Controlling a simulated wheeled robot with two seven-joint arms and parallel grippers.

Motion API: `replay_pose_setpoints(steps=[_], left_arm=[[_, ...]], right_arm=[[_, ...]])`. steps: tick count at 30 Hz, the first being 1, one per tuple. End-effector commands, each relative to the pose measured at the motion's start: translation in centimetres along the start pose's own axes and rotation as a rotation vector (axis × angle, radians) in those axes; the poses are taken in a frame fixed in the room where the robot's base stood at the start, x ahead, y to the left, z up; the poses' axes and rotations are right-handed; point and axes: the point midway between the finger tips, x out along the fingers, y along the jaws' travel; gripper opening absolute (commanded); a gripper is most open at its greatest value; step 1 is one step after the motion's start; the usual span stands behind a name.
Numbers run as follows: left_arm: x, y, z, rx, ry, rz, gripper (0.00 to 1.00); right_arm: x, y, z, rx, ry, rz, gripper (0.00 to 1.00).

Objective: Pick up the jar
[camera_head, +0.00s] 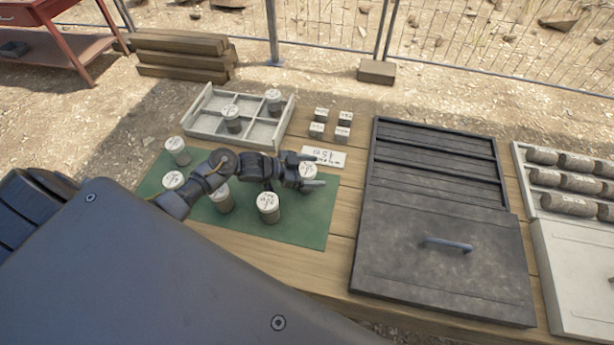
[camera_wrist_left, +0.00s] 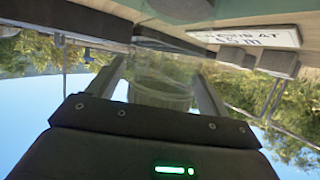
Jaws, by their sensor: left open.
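Several grey jars with white, marked lids stand upright on a green mat (camera_head: 287,231). One jar (camera_head: 308,171) at the mat's right end stands between the fingers of my left gripper (camera_head: 317,171). The gripper is open, with one finger on each side of this jar; I cannot tell whether either finger touches it. The wrist view is tilted over and shows the jar (camera_wrist_left: 160,82) between the two fingers. Other jars on the mat stand at the front (camera_head: 268,208), behind my forearm (camera_head: 221,200) and to the left (camera_head: 177,152). My right gripper is not in view.
A divided white tray (camera_head: 196,131) holding two jars stands behind the mat. A white sign (camera_head: 323,156) and several small blocks (camera_head: 342,134) are close behind the gripper. A dark lidded box (camera_head: 440,250) stands to the right, with a bare strip of table between.

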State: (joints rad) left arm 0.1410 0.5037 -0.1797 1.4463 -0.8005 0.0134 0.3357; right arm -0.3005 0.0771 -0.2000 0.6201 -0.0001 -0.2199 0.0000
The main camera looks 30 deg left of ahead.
Motion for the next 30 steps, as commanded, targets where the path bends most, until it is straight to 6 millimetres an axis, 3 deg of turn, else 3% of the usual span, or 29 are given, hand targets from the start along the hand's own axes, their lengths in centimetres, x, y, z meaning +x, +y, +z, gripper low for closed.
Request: replay_pose_setpoints(steps=[7, 20, 30], left_arm=[[0.17, 0.02, 0.03, 0.000, -0.001, 0.000, 0.79], [0.14, 0.02, 0.04, 0.000, -0.001, 0.000, 0.23], [0.02, -0.04, -0.29, 0.002, 0.001, 0.000, 0.22]], right_arm=[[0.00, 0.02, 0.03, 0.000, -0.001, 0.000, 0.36], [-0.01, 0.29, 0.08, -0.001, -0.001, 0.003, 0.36], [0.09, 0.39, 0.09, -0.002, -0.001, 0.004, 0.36]])
